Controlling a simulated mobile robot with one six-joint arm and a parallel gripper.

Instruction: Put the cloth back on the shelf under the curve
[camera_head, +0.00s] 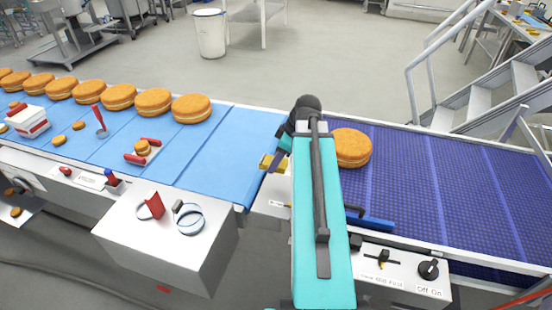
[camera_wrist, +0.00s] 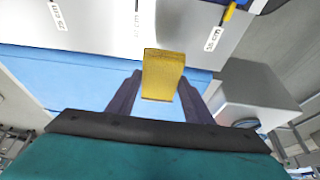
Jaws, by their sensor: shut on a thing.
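The cloth (camera_wrist: 163,72) is a small folded yellow block in the wrist view. My gripper (camera_wrist: 160,88) is shut on it, with dark fingers on both sides. In the head view the cloth (camera_head: 267,162) shows as a yellow edge left of my arm, over the gap between the two belts. My gripper (camera_head: 282,158) is partly hidden there by my teal arm. I cannot pick out the shelf under the curve in either view.
The light blue belt (camera_head: 228,150) carries several filled rounds at left. A dark blue belt (camera_head: 440,180) at right holds one round (camera_head: 351,148). A white box (camera_head: 165,235) with tools on top stands in front. Metal stairs (camera_head: 490,95) stand behind at right.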

